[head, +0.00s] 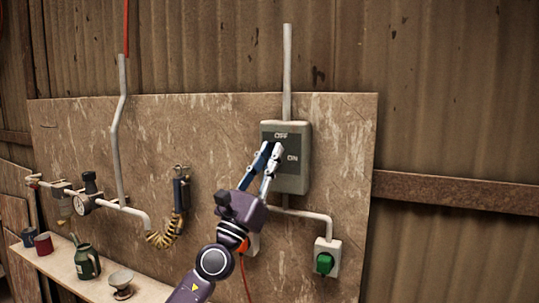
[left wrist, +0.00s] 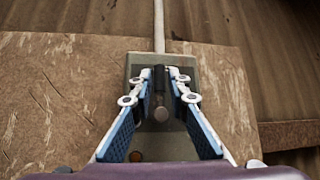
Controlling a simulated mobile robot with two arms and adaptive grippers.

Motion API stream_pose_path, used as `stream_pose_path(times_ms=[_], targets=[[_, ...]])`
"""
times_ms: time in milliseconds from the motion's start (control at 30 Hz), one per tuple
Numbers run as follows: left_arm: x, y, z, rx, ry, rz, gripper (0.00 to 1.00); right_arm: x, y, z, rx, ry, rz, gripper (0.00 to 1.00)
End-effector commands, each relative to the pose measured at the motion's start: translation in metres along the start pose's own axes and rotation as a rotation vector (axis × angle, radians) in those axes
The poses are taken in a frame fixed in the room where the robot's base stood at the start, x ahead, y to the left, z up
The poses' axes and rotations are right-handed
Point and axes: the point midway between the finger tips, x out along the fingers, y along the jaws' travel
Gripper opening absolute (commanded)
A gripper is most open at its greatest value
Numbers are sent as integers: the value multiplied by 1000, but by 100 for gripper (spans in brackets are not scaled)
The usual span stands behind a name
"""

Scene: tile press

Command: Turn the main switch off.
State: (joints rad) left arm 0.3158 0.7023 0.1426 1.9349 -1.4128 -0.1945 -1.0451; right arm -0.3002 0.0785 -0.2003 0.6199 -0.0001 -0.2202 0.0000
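The main switch is a grey box (head: 299,181) on the board, with OFF written near its top and ON lower at the right. My left gripper (head: 272,147) is in front of the upper part of the box and hides the switch lever in the head view. I cannot tell whether the fingertips touch the box. My right gripper is not in view.
A green button box (head: 325,262) sits below right of the switch. A shelf (head: 62,264) at lower left holds a green jug (head: 87,263), cups and a small bowl.

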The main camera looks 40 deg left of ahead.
Motion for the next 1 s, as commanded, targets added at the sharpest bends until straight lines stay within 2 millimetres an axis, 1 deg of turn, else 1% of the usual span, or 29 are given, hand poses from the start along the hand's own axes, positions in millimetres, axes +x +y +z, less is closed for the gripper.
stream_pose_path(times_ms=[33,67,100,333,467,567,1000], targets=[[0,0,0,0,0,0,24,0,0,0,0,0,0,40],[0,0,0,0,-1,0,27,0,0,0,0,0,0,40],[0,0,1,0,-1,0,28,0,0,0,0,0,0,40],[0,0,2,1,-3,1,28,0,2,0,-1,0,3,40],[-4,0,1,-1,-3,1,28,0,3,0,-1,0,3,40],[-13,0,0,-1,-1,1,28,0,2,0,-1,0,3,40],[-74,0,0,4,2,-2,28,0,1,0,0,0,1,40]])
